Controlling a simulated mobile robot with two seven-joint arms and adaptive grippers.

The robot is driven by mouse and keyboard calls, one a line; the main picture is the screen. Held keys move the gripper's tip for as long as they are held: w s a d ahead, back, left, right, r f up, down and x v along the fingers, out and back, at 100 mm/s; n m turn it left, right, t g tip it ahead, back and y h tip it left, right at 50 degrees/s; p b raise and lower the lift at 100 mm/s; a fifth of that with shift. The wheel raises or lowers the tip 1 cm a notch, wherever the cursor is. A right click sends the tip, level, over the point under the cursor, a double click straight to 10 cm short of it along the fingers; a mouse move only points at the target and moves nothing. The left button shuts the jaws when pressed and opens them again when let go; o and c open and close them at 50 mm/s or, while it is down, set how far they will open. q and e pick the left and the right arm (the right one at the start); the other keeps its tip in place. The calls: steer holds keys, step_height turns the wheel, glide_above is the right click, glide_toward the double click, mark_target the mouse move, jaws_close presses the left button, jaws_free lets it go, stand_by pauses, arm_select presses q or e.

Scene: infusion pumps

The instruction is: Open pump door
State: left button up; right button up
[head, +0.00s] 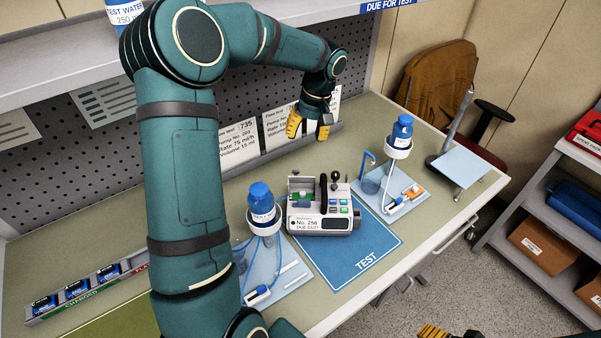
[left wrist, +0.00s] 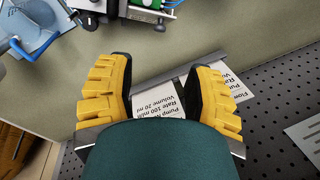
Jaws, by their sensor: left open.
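The infusion pump (head: 320,218) stands on the blue TEST mat (head: 345,266) in the middle of the bench. It is light grey, with small coloured buttons, a dark handle and a label reading No. 256. Part of the pump shows at the top edge of the left wrist view (left wrist: 150,5). My left gripper (head: 309,128) is open and empty, above and behind the pump near the back panel. Its two yellow fingers are spread apart in the left wrist view (left wrist: 160,80). Only yellow tips of my right gripper (head: 433,331) show at the bottom edge.
Stands with blue-capped bottles flank the pump: one at left (head: 262,208), one at right (head: 400,138). Rate cards (head: 240,145) lean against the pegboard behind. A charging tray (head: 85,290) lies at far left. A tablet stand (head: 460,165) is at the right end.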

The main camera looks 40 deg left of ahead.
arm_select(q)
steer(key=f, duration=0.4)
steer(key=s+a+f, duration=0.1)
steer(key=f, duration=0.3)
steer(key=a+f, duration=0.1)
steer(key=f, duration=0.4)
steer(key=shift+s, duration=0.35)
